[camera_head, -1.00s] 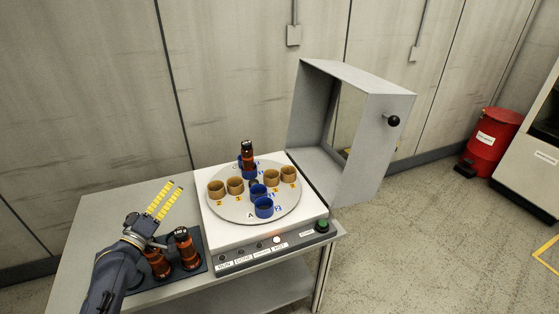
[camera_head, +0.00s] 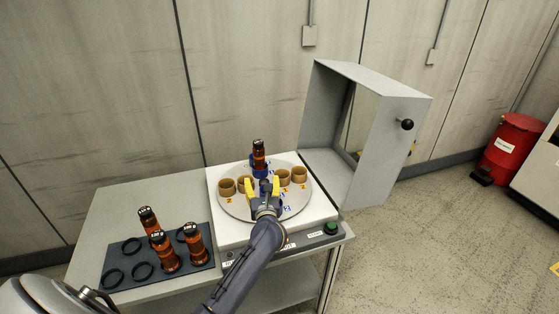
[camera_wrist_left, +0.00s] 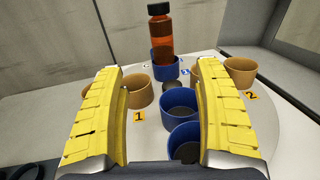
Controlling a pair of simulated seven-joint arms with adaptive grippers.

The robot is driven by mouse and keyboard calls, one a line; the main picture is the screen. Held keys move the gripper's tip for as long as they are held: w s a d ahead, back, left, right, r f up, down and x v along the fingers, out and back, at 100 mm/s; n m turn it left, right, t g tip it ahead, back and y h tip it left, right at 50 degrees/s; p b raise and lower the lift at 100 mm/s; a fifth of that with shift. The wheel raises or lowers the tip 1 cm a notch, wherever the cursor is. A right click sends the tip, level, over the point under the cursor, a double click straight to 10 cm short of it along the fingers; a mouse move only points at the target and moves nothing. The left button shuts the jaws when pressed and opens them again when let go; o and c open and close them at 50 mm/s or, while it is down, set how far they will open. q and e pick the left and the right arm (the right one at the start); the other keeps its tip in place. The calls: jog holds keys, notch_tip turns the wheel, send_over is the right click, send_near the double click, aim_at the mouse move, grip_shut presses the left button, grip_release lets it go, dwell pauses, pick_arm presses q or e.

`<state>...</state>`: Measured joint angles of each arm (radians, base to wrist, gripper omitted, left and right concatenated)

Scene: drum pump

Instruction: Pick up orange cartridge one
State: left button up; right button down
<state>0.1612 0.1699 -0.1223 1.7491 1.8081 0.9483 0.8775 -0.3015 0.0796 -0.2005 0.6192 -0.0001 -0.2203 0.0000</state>
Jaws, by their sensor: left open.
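Three amber-orange cartridges with black caps stand in the dark rack at the lower left: a rear one (camera_head: 148,219), a front one (camera_head: 164,252) and a right one (camera_head: 196,244). Another orange cartridge (camera_head: 259,155) stands upright in the blue cup at the back of the round turntable; it also shows in the left wrist view (camera_wrist_left: 160,35). I cannot tell which is number one. My left gripper (camera_head: 263,185) is open and empty over the turntable's front half, with its yellow fingers (camera_wrist_left: 157,85) apart and short of that cartridge. My right gripper is not in view.
The turntable (camera_head: 231,208) also holds tan cups (camera_head: 227,187) and empty blue cups (camera_wrist_left: 179,101). The dark rack (camera_head: 201,268) has empty rings. The grey hood (camera_head: 388,135) stands open at the right. The table's rear left (camera_head: 120,200) is clear.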

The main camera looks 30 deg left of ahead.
aim_at(259, 159)
pick_arm(q)
jog(key=shift+w+a+f, duration=0.1)
jog(key=shift+w+f, duration=0.1)
jog(key=shift+w, duration=0.15)
jog(key=x, duration=1.1)
jog(key=shift+f, duration=0.1)
jog(key=shift+x, duration=2.8)
jog(key=shift+c, duration=0.2)
jog(key=c, duration=1.3)
